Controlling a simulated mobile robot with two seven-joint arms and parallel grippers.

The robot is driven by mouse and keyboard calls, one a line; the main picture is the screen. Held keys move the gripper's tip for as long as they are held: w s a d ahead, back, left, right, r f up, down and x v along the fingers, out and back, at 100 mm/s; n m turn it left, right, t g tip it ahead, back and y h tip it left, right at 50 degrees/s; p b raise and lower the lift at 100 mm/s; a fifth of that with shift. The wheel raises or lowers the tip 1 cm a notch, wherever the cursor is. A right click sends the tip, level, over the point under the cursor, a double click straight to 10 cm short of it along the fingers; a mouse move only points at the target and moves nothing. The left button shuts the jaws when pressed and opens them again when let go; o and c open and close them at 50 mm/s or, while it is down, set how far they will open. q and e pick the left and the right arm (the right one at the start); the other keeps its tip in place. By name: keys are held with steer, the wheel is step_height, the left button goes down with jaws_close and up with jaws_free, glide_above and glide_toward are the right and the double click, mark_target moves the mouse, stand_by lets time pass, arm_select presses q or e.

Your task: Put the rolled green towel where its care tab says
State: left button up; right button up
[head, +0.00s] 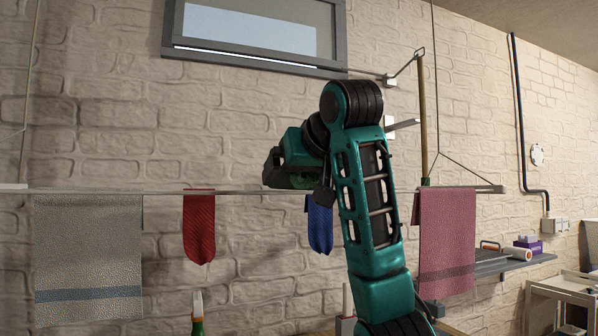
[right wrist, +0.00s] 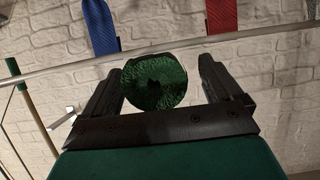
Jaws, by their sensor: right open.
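The rolled green towel (right wrist: 154,81) shows end-on in the right wrist view, a dark green roll with a dark hollow at its centre. It lies between the two fingers of my right gripper (right wrist: 160,64), which is open, with a finger on either side. I cannot tell whether the fingers touch it. In the head view my right gripper (head: 274,168) is raised in front of the rail, and the towel is hard to make out there. No care tab can be read. My left gripper is not in view.
A thin rail (head: 160,191) crosses the wall, with a grey towel (head: 88,250), a red hanging cloth (head: 199,228), a blue one (head: 320,228) and a pink towel (head: 447,240). A spray bottle (head: 197,315) stands low in front. A shelf (head: 515,264) is at right.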

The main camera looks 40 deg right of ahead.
steer(key=shift+s+r, duration=0.1)
steer(key=shift+s+r, duration=0.15)
steer(key=shift+s, duration=0.1)
steer(key=p+v, duration=0.2)
steer(key=v, duration=1)
steer(key=shift+a, duration=0.15)
